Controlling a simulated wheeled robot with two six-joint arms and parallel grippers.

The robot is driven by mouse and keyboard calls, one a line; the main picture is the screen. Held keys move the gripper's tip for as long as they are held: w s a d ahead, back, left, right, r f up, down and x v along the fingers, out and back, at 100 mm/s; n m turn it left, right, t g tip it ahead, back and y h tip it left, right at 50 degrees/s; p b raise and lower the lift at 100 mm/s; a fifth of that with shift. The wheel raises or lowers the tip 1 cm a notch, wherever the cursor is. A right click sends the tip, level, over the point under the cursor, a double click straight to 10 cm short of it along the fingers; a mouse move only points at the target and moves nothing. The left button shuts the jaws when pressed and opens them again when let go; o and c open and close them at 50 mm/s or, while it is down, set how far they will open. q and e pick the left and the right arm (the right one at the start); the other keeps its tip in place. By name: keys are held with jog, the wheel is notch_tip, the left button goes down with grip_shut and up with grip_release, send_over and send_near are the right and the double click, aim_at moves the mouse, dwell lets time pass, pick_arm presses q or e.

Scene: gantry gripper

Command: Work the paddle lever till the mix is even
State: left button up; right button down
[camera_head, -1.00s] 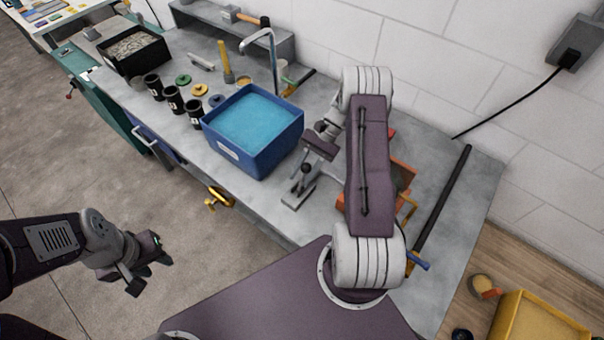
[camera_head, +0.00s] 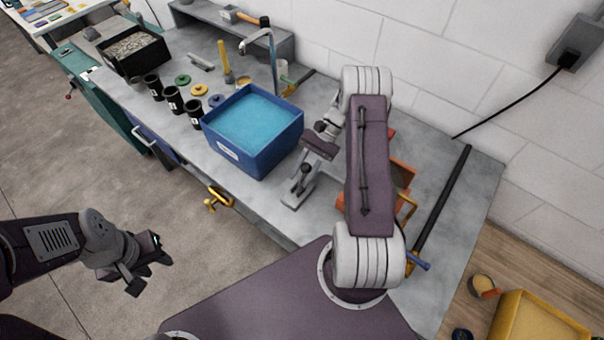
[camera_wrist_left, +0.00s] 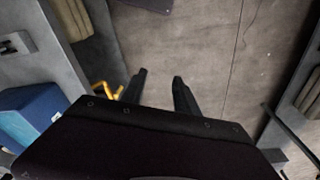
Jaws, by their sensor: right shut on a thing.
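The paddle lever (camera_head: 304,174) is a short upright stick with a dark knob on a narrow grey base, on the bench right of the blue tub. The blue tub (camera_head: 244,158) holds flat blue liquid; I see no streaks in it. My right gripper (camera_head: 312,158) is shut at the lever's top, its fingers partly hidden by my right arm. My left gripper (camera_head: 149,274) hangs over the floor, left of the bench front, away from the lever. In the left wrist view its two fingers (camera_wrist_left: 158,84) stand apart with nothing between them.
Several black cups (camera_head: 174,100) stand left of the tub. A bent metal pipe (camera_head: 272,62) rises behind it. A yellow valve handle (camera_head: 219,197) sticks out from the bench front. A long black bar (camera_head: 444,205) lies right of my right arm. A yellow bin (camera_head: 540,322) stands lower right.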

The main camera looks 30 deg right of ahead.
pick_arm(q)
jog(key=shift+s, duration=0.15)
grip_shut()
jog(key=w+d+r+m+t+y, duration=0.1)
jog(key=w+d+r+m, duration=0.2)
jog(key=w+m, duration=0.25)
jog(key=w+d+r+m+t, duration=0.1)
jog(key=w+d+r+m, duration=0.15)
jog(key=w+m, duration=0.3)
notch_tip(320, 180, up, 3)
jog(key=m+t+h, duration=0.2)
jog(key=m+h, duration=0.2)
jog(key=m, duration=0.9)
send_over(306, 172)
jog(key=s+a, duration=0.5)
jog(key=s, duration=0.4)
jog(key=x, duration=0.4)
jog(key=w+x, duration=0.1)
jog(key=x, duration=0.9)
jog(key=shift+w+d+r, duration=0.1)
jog(key=shift+d+r, duration=0.15)
jog(key=shift+r, duration=0.2)
